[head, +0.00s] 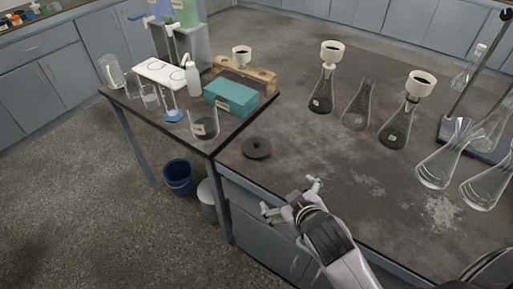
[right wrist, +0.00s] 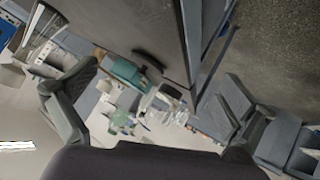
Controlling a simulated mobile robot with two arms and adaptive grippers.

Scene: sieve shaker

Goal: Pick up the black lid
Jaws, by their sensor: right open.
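The black lid (head: 257,148) lies flat on the dark bench top near its front edge, a round disc with a small raised knob. In the right wrist view the dark disc of the lid (right wrist: 148,61) shows edge-on between my spread fingers. My right gripper (head: 292,197) is open and empty, in front of and to the right of the lid, by the bench's front edge and apart from the lid. My left gripper is not in view.
A glass beaker (head: 204,124) and a teal box (head: 231,96) stand behind and left of the lid. Flasks with funnels (head: 321,91) stand at the back right. A blue bucket (head: 178,177) is on the floor.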

